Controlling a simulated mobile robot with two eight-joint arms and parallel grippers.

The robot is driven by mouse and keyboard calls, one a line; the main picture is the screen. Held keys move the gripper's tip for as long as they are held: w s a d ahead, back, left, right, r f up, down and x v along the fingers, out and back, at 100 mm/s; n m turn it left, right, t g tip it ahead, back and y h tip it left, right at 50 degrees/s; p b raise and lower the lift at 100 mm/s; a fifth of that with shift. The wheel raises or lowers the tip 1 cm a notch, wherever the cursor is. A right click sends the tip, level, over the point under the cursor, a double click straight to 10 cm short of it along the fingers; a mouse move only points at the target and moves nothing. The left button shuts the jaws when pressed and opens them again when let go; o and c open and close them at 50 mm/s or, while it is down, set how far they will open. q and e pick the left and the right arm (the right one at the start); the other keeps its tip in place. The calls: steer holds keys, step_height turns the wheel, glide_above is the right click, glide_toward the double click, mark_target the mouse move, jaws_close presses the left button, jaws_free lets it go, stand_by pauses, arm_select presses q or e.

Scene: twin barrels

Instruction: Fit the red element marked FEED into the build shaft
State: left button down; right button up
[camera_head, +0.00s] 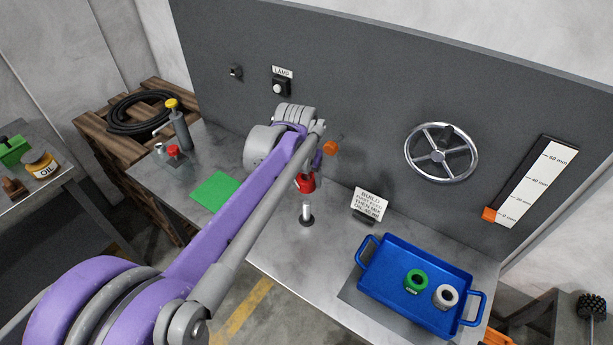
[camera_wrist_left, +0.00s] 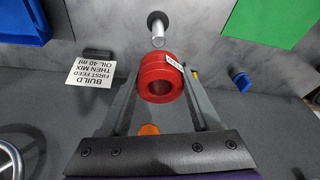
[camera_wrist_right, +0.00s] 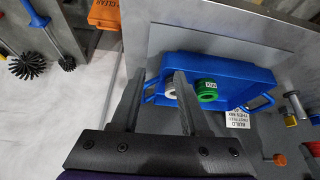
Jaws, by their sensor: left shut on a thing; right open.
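The red element (camera_head: 305,183) is a thick ring with a hole. In the left wrist view it (camera_wrist_left: 161,88) carries a small white label, too small to read fully. My left gripper (camera_wrist_left: 160,72) is shut on it, with a finger on each side. The build shaft (camera_head: 307,212) is a bright upright pin on a dark round base on the bench. The red element hangs above the shaft's tip, apart from it in the head view. The shaft also shows beyond the ring in the left wrist view (camera_wrist_left: 157,28). My right gripper (camera_wrist_right: 158,80) is open and empty, near the tray.
A blue tray (camera_head: 372,273) with a green ring (camera_head: 416,281) and a white ring (camera_head: 446,296) stands right of the shaft. A BUILD sign (camera_head: 369,203) stands close behind it. A handwheel (camera_head: 441,153) and an orange knob (camera_head: 331,148) are at the back panel. A green mat (camera_head: 215,192) lies left.

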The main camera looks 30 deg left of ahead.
arm_select(q)
steer(key=b, duration=0.3)
glide_above(305, 213)
steer(key=shift+s+x, duration=0.15)
steer(key=shift+x, duration=1.2)
steer(key=shift+s+x, duration=0.15)
steer(key=shift+x, duration=1.2)
arm_select(e)
steer(key=shift+s+f, duration=0.3)
steer(key=shift+f, duration=0.4)
steer(key=shift+s+f, duration=0.25)
steer(key=shift+f, duration=0.4)
steer(key=shift+s+f, duration=0.3)
steer(key=shift+f, duration=0.4)
arm_select(q)
steer(key=shift+d+f, duration=0.1)
steer(key=shift+f, duration=0.05)
arm_select(e)
steer(key=shift+w+r, duration=0.1)
arm_select(q)
steer(key=shift+f+b, duration=2.05)
steer(key=shift+f, duration=1.75)
arm_select(e)
steer(key=shift+g, duration=0.3)
steer(key=shift+s+f, duration=0.25)
steer(key=shift+f, duration=0.65)
steer(key=shift+s+f, duration=0.25)
steer(key=shift+f, duration=0.7)
steer(key=shift+s+f, duration=0.25)
steer(key=shift+f, duration=0.65)
